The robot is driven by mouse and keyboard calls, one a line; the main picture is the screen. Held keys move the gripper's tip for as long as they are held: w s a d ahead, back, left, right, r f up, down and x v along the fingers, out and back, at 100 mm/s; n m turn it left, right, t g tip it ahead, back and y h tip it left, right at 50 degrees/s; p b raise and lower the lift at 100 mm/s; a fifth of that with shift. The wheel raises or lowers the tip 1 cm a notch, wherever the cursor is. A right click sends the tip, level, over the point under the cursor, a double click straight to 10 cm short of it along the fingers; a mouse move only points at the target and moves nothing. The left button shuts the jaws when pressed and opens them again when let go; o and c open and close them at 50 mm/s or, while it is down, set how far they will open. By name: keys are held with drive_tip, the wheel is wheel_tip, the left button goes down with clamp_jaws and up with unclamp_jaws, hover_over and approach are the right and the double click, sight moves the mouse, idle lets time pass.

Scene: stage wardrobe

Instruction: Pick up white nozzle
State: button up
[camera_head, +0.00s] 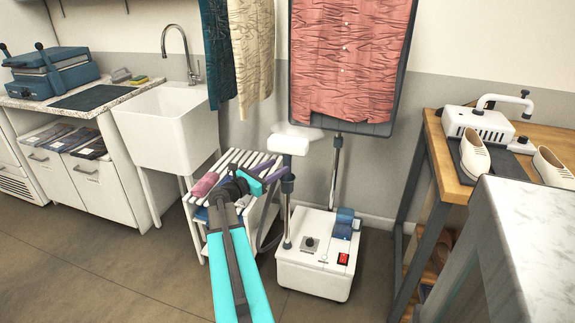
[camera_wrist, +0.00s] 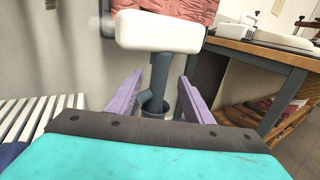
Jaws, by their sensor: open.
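The white nozzle (camera_head: 290,144) is a steamer head with a wide white bar and a grey neck, resting upright in a holder on the steamer's pole. In the wrist view the white nozzle (camera_wrist: 158,32) stands ahead of my gripper, above the line of its fingers, with its grey neck between them in the picture. My gripper (camera_head: 260,182) is open and empty, with two purple fingers; they also show in the wrist view (camera_wrist: 160,98). The fingers appear apart from the nozzle. The grey cup-shaped holder (camera_wrist: 153,106) shows below the neck.
The white steamer base (camera_head: 312,268) stands on the floor under the nozzle. A slatted white rack (camera_head: 245,160) with rolled cloths is beside my arm. A pink garment (camera_head: 350,60) hangs on a board behind. A wooden table (camera_head: 450,165) and a marble counter (camera_head: 530,240) stand at right.

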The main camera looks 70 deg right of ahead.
sight(284, 163)
drive_tip(key=shift+x, duration=2.6)
drive_tip(key=shift+d, duration=0.1)
drive_tip(key=x, duration=0.5)
clamp_jaws()
